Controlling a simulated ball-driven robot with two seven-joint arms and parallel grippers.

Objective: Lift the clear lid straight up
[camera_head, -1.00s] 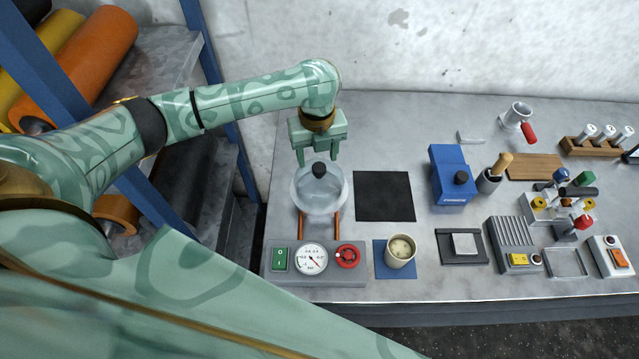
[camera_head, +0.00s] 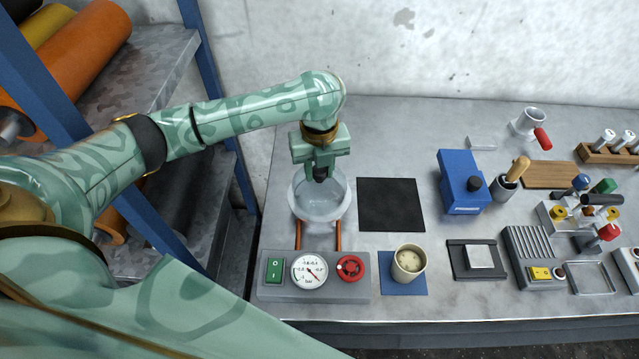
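The clear lid (camera_head: 321,200) is a round, see-through dome with a black knob (camera_head: 320,174) on top. It stands on the bench behind the gauge panel, above two copper-coloured pipes. My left gripper (camera_head: 320,178) comes down over the lid from behind, with its fingers at the knob, one on either side of it. The fingers look close to the knob, and part of it is hidden behind them. I cannot tell whether they touch it. My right gripper is not in view.
The panel (camera_head: 330,287) with a green switch, dial and red knob stands in front of the lid. A black mat (camera_head: 390,204) lies to the right. A cup (camera_head: 408,262) stands on a blue mat, and a blue box (camera_head: 462,181) stands farther right.

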